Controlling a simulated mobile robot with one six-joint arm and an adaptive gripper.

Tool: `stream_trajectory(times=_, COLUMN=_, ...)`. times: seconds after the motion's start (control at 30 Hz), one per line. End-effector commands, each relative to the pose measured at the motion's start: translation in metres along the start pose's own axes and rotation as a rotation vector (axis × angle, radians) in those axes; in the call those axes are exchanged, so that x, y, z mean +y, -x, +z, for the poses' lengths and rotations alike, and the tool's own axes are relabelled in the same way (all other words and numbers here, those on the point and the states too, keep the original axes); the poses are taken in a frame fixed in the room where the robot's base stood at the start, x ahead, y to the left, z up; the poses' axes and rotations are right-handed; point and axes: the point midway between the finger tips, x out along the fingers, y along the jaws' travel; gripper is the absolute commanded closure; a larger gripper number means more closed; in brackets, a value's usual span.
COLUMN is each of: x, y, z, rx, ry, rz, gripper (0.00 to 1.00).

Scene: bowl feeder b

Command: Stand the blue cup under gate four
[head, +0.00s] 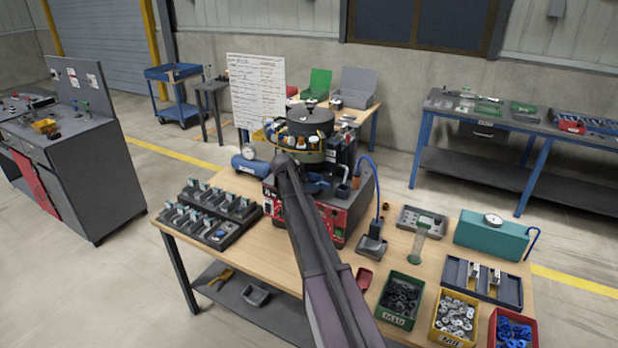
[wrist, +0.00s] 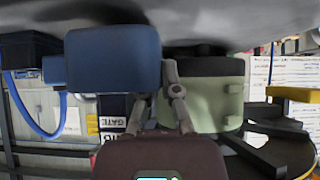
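A blue block-like shape (wrist: 115,60), probably the blue cup, fills the upper left of the wrist view, with a small stub on its left side. In the head view a blue thing (head: 316,184) sits low at the feeder's front, just right of my gripper (head: 281,159). In the wrist view my gripper (wrist: 171,75) has its finger links close together. One finger shows beside the blue shape's right edge; the other is partly hidden. I cannot tell whether they hold it. A sign reading GATE (wrist: 115,118) is partly visible; its number is unclear.
A pale green body (wrist: 212,95) stands close right of the fingers. In the head view the bowl feeder (head: 310,124) rises behind my gripper. A black fixture tray (head: 212,213) lies left.

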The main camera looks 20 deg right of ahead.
Motion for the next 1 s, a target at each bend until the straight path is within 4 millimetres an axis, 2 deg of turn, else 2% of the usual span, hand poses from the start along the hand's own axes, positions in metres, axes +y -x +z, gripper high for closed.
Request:
stream_trajectory(times=0.37, x=0.0, y=-0.003, z=-0.003, rx=0.001, ry=0.0, rz=0.0, gripper=1.0)
stream_trajectory(times=0.67, x=-0.001, y=-0.031, z=-0.029, rx=0.001, ry=-0.001, rz=0.001, gripper=1.0)
stream_trajectory(times=0.8, x=0.0, y=-0.037, z=-0.016, rx=0.001, ry=0.001, rz=-0.001, gripper=1.0)
stream_trajectory(times=1.0, x=0.0, y=-0.038, z=-0.015, rx=0.001, ry=0.001, rz=0.0, gripper=1.0)
